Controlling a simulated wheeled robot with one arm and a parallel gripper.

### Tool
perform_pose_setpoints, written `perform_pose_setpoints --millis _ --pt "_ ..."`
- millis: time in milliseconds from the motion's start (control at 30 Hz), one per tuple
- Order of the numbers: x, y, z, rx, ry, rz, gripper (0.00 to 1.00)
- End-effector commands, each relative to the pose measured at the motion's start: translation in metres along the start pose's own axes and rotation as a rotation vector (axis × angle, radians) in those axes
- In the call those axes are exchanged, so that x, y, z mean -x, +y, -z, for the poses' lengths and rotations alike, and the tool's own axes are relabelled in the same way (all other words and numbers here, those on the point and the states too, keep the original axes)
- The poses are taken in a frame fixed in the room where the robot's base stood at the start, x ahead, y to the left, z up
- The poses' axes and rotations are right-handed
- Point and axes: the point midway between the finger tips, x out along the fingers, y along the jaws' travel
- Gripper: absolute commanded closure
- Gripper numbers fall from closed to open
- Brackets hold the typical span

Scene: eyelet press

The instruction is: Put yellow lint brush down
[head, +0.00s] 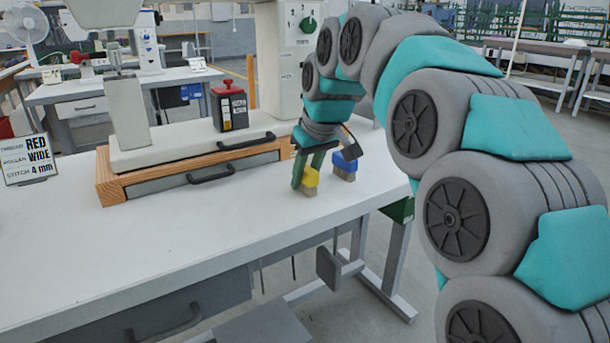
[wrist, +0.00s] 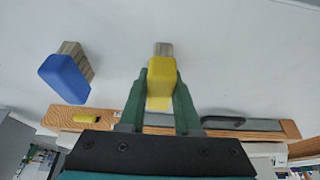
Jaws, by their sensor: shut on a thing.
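The yellow lint brush (head: 311,177) has a yellow top and a grey-brown lower part. My gripper (head: 308,168) is shut on it at the right part of the white table (head: 240,222). In the wrist view the yellow lint brush (wrist: 161,74) sits between the green fingertips of my gripper (wrist: 162,80). I cannot tell whether its lower end touches the table top. A blue brush (head: 344,163) of like shape stands on the table just to the right of the yellow one. In the wrist view the blue brush (wrist: 64,78) is to the left, apart from my gripper.
The table's right edge is close to the brushes.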

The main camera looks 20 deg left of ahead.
Motion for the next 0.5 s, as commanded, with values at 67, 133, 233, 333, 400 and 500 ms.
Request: perform_pose_setpoints --millis 67,133,233,333,400,500 --pt "-0.0022 -0.0004 -0.0015 0.0 -0.002 0.0 1.0" --pt "-0.0019 -0.0002 -0.0012 0.0 0.0 0.0 1.0" --pt "-0.0015 -0.0001 -0.001 0.0 0.0 0.0 1.0" --pt "-0.0029 0.0 -0.0016 0.0 0.0 0.0 1.0" --pt "-0.0043 0.0 -0.0023 0.0 0.0 0.0 0.67" --pt "-0.0036 0.0 -0.0018 0.0 0.001 0.0 0.56"
